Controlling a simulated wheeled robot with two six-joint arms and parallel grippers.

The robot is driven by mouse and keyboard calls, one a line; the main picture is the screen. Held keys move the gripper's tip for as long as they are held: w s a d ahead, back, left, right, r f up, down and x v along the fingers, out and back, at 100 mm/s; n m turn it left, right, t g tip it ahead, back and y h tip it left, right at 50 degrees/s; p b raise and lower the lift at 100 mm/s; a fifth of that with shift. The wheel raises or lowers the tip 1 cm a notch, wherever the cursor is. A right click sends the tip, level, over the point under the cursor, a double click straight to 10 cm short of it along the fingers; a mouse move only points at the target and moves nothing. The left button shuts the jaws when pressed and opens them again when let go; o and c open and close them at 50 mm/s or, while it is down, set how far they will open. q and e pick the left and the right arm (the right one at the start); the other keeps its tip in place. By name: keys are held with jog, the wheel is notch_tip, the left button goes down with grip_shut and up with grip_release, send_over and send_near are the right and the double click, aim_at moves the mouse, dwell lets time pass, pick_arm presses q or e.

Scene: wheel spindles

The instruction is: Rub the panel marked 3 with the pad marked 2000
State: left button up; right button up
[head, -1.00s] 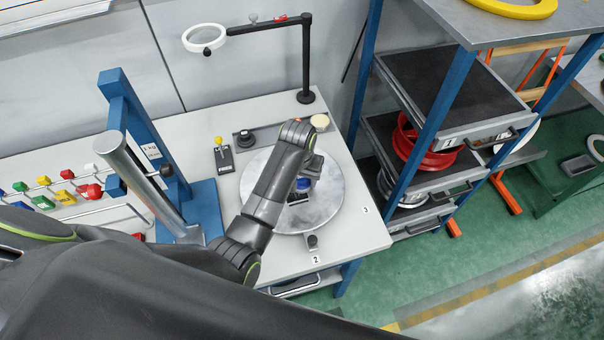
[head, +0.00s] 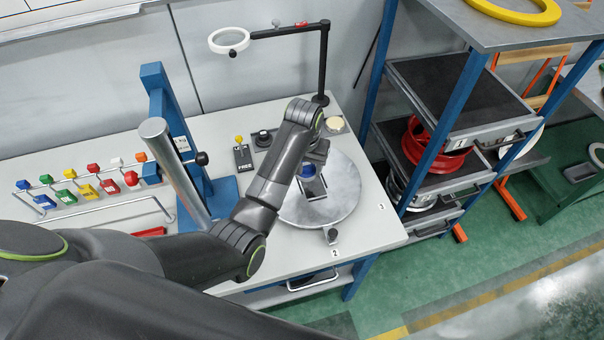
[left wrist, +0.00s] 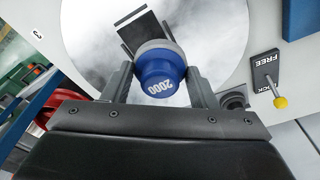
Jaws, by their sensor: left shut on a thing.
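My left gripper (left wrist: 160,88) is shut on a round blue pad (left wrist: 165,72) with a grey base, marked 2000. In the head view the pad (head: 308,170) is partly hidden by my gripper (head: 313,160). It is over a round mottled grey disc (head: 340,205) on the bench. A small dark rectangular plate (left wrist: 135,30) on the disc shows just beyond the pad, partly covered by it. I cannot tell whether the pad touches it. A label 3 (head: 382,206) is on the bench right of the disc; I see no number on the plate. My right gripper is not in view.
A lever with a yellow knob (head: 239,140) stands by a FREE label, left of the disc. A magnifier arm (head: 323,60) rises behind. A blue press frame (head: 160,110) is left, shelving (head: 455,100) right. A label 2 (head: 335,252) marks the front edge.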

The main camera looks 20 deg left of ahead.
pick_arm(q)
jog(key=shift+r, duration=1.05)
